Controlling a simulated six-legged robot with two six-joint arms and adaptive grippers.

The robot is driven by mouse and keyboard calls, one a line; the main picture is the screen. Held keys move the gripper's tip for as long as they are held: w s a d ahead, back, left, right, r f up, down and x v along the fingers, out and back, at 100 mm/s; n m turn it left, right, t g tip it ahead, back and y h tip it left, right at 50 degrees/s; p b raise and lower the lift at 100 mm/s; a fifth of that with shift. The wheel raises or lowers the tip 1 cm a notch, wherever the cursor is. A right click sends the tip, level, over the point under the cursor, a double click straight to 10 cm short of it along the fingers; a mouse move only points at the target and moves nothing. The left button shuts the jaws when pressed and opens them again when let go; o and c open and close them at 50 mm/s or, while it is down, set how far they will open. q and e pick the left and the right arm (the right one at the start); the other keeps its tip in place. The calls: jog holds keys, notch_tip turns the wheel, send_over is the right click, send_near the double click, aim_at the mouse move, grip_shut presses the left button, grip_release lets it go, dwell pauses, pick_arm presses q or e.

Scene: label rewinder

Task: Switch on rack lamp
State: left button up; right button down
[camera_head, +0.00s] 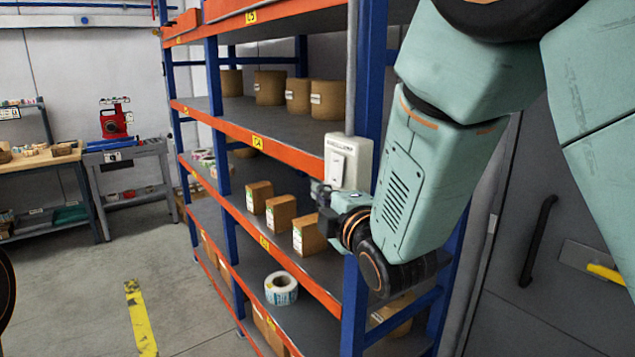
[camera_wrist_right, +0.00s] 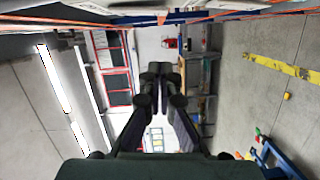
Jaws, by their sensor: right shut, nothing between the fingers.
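A pale grey switch box (camera_head: 358,163) is mounted on the blue front post of the rack (camera_head: 243,205), with a white rocker switch (camera_head: 337,166) on its face. I cannot tell the rocker's position. My right gripper (camera_head: 318,192) is just below and in front of the box, its fingers pointing left. In the head view it overlaps the box's lower edge, and I cannot tell whether it touches. In the right wrist view its fingertips (camera_wrist_right: 155,74) are together and hold nothing. The switch is not clearly visible there. No rack lamp can be made out. My left gripper is not in view.
The rack shelves hold brown round containers (camera_head: 270,88), small cartons (camera_head: 279,213) and a label roll (camera_head: 281,288). A grey door with a dark handle (camera_head: 538,240) is at right. A red machine (camera_head: 114,122) stands on a bench. The floor (camera_head: 85,285) at left is open.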

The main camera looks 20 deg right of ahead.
aim_at(337, 187)
jog(key=w+d, duration=0.1)
jog(key=w+d+p, duration=0.1)
jog(key=w+d, duration=0.1)
jog(key=w, duration=0.1)
jog(key=shift+w+d+f+p, duration=0.1)
jog(key=shift+d+f+p, duration=0.15)
jog(key=shift+d+p, duration=0.1)
jog(key=shift+a, duration=0.1)
jog(key=shift+d+f+n+b, duration=0.2)
jog(key=shift+d+n+b, duration=0.2)
jog(key=shift+b, duration=0.4)
jog(key=shift+w+a+r, duration=0.1)
jog(key=shift+a, duration=0.15)
